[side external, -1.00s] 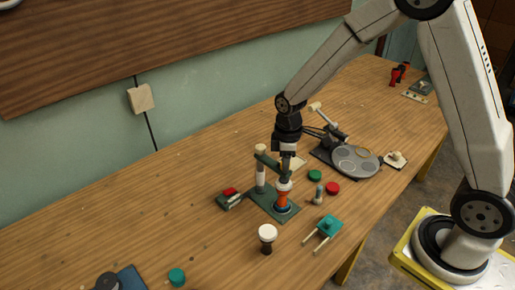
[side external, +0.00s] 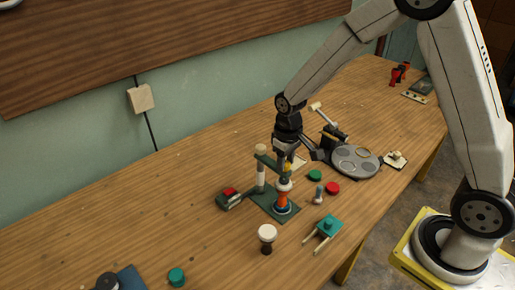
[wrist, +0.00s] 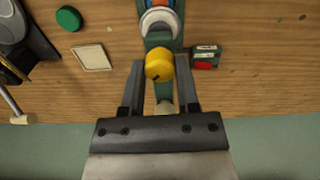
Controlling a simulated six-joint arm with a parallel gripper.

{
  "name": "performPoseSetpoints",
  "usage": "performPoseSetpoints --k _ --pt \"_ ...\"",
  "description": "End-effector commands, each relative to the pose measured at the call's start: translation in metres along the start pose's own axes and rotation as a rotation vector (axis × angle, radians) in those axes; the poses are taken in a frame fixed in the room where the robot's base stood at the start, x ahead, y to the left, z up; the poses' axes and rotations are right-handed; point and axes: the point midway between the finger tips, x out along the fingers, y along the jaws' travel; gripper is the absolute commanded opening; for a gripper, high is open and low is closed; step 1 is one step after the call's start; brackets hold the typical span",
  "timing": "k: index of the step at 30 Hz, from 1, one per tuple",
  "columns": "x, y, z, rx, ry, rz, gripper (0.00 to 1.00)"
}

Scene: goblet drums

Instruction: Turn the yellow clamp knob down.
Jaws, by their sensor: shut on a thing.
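The yellow clamp knob (wrist: 159,66) sits between the two fingers of my gripper (wrist: 160,72) in the wrist view, and the fingers are shut on it. In the side view my gripper (side external: 288,160) points down at the knob (side external: 288,168), which is partly hidden by the fingers. The knob is on the arm of a green clamp stand (side external: 268,160) with a pale post. Below it an orange goblet drum (side external: 282,198) with a white top stands upright on the green base plate (side external: 262,204). I cannot tell whether the clamp touches the drum.
A dark-and-white drum (side external: 267,235) stands in front. A green-red block (side external: 230,197) is left of the base. Green (side external: 315,175) and red discs (side external: 332,188), a small peg (side external: 319,194) and a teal stool-like piece (side external: 326,229) lie right. A grey round tray (side external: 356,160) is behind.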

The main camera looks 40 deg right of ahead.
Motion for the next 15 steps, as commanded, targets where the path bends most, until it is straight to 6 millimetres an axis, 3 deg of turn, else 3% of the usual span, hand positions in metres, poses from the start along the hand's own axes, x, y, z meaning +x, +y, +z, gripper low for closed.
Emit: performPoseSetpoints --k 15 --pt "-0.0002 -0.0001 0.0003 0.491 -0.001 0.0 0.0"
